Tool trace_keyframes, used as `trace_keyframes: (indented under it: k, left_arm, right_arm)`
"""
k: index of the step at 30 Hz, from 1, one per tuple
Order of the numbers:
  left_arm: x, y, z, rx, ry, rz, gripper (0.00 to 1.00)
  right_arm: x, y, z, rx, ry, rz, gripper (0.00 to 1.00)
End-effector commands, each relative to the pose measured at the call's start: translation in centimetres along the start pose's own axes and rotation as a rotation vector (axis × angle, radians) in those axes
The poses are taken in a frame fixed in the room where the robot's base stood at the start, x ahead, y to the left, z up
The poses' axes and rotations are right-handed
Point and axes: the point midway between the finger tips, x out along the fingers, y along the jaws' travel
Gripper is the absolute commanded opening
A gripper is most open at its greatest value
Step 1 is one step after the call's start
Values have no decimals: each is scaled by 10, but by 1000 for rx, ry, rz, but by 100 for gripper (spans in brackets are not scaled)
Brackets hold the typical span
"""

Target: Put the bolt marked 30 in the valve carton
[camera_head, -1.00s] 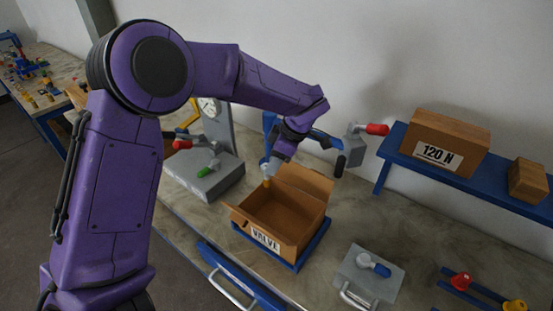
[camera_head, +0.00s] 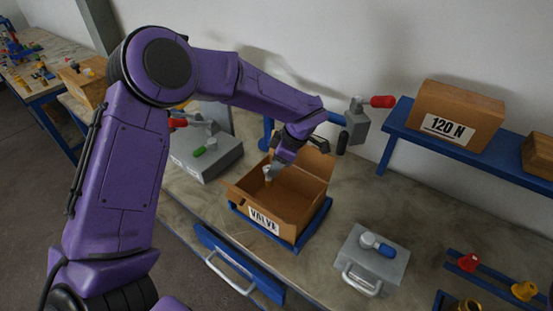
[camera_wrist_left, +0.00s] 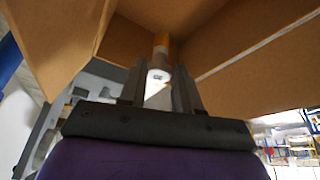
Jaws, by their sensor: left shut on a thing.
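The valve carton (camera_head: 264,220) is an open brown box with a VALVE label, standing in a blue tray frame on the bench. In the left wrist view my left gripper (camera_wrist_left: 159,88) is shut on a pale bolt (camera_wrist_left: 158,77) with a small dark mark, too small to read surely, and an orange-tan end. The bolt also shows in the head view (camera_head: 268,174), pointing down inside the carton's opening. Carton walls surround it in the wrist view. My right gripper is not in view.
A blue shelf (camera_head: 396,148) bears the 120 N box (camera_head: 457,115). Carton flaps stand up close to my gripper.

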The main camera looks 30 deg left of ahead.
Motion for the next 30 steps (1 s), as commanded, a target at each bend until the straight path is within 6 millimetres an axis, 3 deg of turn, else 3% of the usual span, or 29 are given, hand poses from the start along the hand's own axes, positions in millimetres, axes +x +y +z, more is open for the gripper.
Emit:
trace_keyframes:
  k: [15,30]
  left_arm:
    - [56,0,23,0,-1,0,0]
    - [63,0,26,0,0,1,0]
  right_arm:
    - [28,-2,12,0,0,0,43]
    - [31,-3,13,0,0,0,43]
